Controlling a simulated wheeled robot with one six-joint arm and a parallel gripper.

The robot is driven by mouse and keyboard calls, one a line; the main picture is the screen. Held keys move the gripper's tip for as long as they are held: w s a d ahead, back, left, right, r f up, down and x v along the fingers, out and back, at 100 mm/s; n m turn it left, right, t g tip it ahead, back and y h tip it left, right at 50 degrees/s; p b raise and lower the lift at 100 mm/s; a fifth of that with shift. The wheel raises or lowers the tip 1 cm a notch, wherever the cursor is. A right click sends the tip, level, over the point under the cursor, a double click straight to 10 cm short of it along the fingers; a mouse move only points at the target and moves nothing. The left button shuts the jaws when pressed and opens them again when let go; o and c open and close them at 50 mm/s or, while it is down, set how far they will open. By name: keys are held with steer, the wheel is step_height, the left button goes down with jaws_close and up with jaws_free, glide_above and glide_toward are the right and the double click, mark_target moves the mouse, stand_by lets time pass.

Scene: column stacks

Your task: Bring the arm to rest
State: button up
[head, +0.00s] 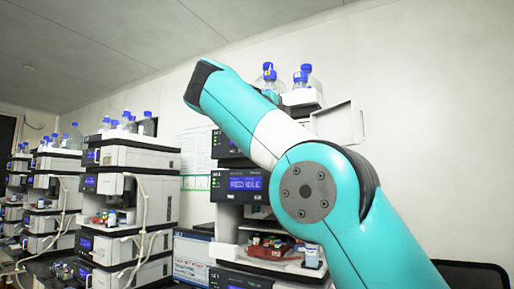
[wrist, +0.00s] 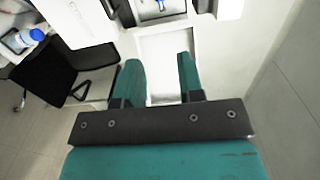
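My teal arm rises from the lower right of the head view, bends at a round grey-capped joint, and reaches up and left in front of the nearest instrument stack (head: 240,185). I cannot make out my gripper's fingers there. In the wrist view my gripper (wrist: 160,72) shows two teal fingers standing apart with a clear gap. Nothing is held between them. A white panel shows beyond the gap.
Blue-capped bottles (head: 302,77) stand on top of the nearest stack. A white door (head: 343,125) stands open at its right side. More stacks (head: 122,185) line the left. In the wrist view a black chair (wrist: 50,75) stands on the floor at left.

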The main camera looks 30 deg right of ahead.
steer(key=w+a+f+n+t+y, duration=0.5)
steer(key=w+a+f+n+y, duration=0.25)
steer(key=n, duration=0.65)
steer(key=s+a+f+n+g+y, duration=0.1)
steer(key=s+a+f+n+y, duration=0.1)
steer(key=a+f+n+y, duration=0.35)
steer(key=s+a+f+n+g+y, duration=0.25)
steer(key=f+n, duration=0.35)
steer(key=f, duration=0.3)
steer(key=s+a+f+n+g+y, duration=0.1)
steer(key=s+a+f+n+g, duration=0.1)
steer(key=s+f, duration=0.5)
steer(key=s+a+f+n+g+y, duration=0.2)
steer(key=s+f+n+g, duration=0.3)
steer(key=s, duration=0.9)
steer(key=s+a+f+n+g+y, duration=0.1)
steer(key=s+a+f+n+g, duration=0.2)
steer(key=s+f, duration=0.7)
steer(key=shift+s+a+f+n, duration=0.25)
steer(key=shift+a+n, duration=0.35)
steer(key=shift+n, duration=0.45)
steer(key=shift+y, duration=0.25)
